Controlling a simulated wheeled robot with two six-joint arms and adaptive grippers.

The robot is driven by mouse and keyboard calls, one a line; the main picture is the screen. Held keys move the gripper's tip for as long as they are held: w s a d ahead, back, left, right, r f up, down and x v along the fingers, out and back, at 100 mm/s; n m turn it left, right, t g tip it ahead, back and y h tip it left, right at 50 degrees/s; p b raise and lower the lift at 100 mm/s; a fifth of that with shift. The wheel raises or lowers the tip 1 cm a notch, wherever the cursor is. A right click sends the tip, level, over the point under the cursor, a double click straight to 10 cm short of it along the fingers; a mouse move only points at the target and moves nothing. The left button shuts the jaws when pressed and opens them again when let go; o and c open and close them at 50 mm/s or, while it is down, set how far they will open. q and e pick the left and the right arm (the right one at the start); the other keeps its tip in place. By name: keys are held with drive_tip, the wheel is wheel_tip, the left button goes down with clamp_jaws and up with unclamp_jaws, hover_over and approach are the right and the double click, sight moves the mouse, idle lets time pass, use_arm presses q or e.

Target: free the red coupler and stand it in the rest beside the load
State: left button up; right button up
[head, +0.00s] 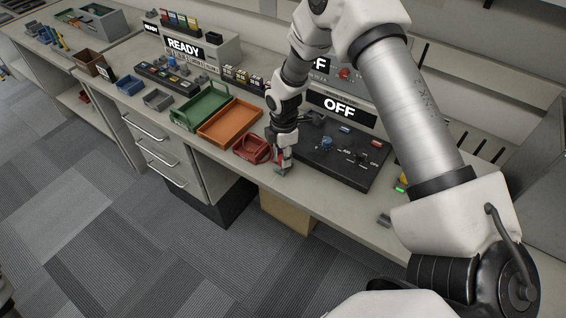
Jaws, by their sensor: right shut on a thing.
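My right arm comes in from the right and reaches down to the bench. Its gripper (283,168) is low over the front edge of the bench, at the left side of the black panel (315,171). It is shut on a small red piece (281,155), which looks like the red coupler; the fingers hide most of it. I cannot tell whether the piece touches the bench or panel. The panel carries a blue knob (326,143) and a red part (377,143), with an OFF display (339,106) behind. I cannot make out the rest.
A dark red bin (243,155) sits just left of my right gripper. An orange tray (225,136) and a green tray (185,121) are further left. A small grey block (384,220) lies at the front right. A READY unit (207,53) stands behind.

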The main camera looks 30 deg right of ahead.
drive_tip(key=n, duration=0.3)
drive_tip(key=shift+s+f+n, duration=0.1)
drive_tip(key=shift+n, duration=0.3)
drive_tip(key=shift+f+n+b, duration=0.1)
drive_tip(key=shift+n+b, duration=0.2)
drive_tip(key=shift+n, duration=1.9)
drive_tip(key=n, duration=0.4)
drive_tip(key=shift+n+b, duration=0.3)
drive_tip(key=shift+n, duration=0.1)
drive_tip(key=o, duration=0.9)
drive_tip(key=shift+c, duration=0.2)
drive_tip(key=shift+o, duration=0.5)
drive_tip(key=shift+f, duration=0.1)
